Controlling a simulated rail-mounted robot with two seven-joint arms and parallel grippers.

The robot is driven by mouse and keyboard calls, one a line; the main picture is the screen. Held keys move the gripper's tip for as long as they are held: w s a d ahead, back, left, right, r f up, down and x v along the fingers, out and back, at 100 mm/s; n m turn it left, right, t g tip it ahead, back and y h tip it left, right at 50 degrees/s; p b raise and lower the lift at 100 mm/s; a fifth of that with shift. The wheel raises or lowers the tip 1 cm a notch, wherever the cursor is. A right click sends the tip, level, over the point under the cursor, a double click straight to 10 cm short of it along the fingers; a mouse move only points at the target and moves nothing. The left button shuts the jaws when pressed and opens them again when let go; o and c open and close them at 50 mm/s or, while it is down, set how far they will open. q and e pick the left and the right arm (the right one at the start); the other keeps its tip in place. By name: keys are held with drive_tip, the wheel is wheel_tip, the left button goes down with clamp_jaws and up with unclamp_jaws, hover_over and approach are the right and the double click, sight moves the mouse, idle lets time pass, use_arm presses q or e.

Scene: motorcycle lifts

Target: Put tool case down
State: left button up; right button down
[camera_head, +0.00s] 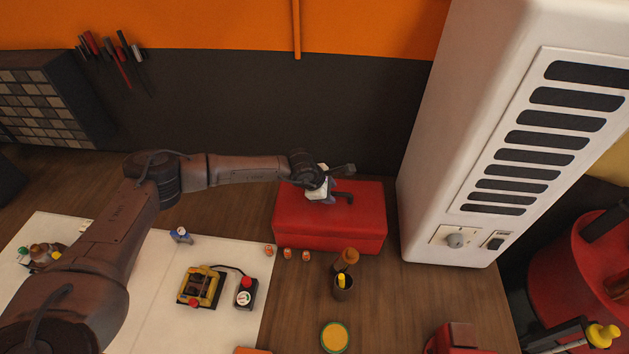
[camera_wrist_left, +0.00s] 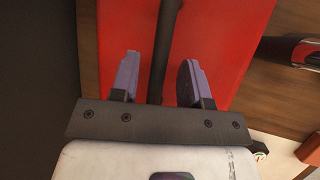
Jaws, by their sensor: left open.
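The tool case is a red box (camera_head: 325,233) standing on the wooden bench against the dark back wall, with a dark handle on its lid. My left gripper (camera_head: 332,194) is over the lid, at the handle. In the left wrist view, the gripper's two purple-grey fingers (camera_wrist_left: 158,78) are apart, one on each side of the dark handle (camera_wrist_left: 166,35), with gaps between. The red lid (camera_wrist_left: 215,45) fills the view behind them. The underside of the case is hidden. My right gripper is not in view.
A tall white cabinet (camera_head: 480,130) with dark vents stands close to the right of the case. Small orange-and-white items (camera_head: 288,254), a brown bottle (camera_head: 344,265) and a yellow-topped tin (camera_head: 335,336) are in front. A white mat (camera_head: 150,285) holds a yellow device (camera_head: 200,287).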

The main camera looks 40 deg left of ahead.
use_arm(q)
drive_tip(key=shift+s+a+r+b, duration=0.3)
drive_tip(key=shift+s+r+b, duration=0.1)
drive_tip(key=shift+s+r, duration=0.2)
drive_tip(key=shift+s+a+r+b, duration=0.3)
drive_tip(key=shift+s+r+b, duration=0.15)
drive_tip(key=shift+r, duration=0.2)
use_arm(e)
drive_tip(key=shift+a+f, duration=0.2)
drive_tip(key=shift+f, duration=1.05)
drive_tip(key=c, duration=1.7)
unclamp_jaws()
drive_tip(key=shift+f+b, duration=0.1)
drive_tip(key=shift+b, duration=0.2)
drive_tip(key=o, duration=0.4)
use_arm(q)
drive_tip(key=v, duration=0.8)
drive_tip(key=shift+r, duration=0.3)
drive_tip(key=shift+d, duration=0.15)
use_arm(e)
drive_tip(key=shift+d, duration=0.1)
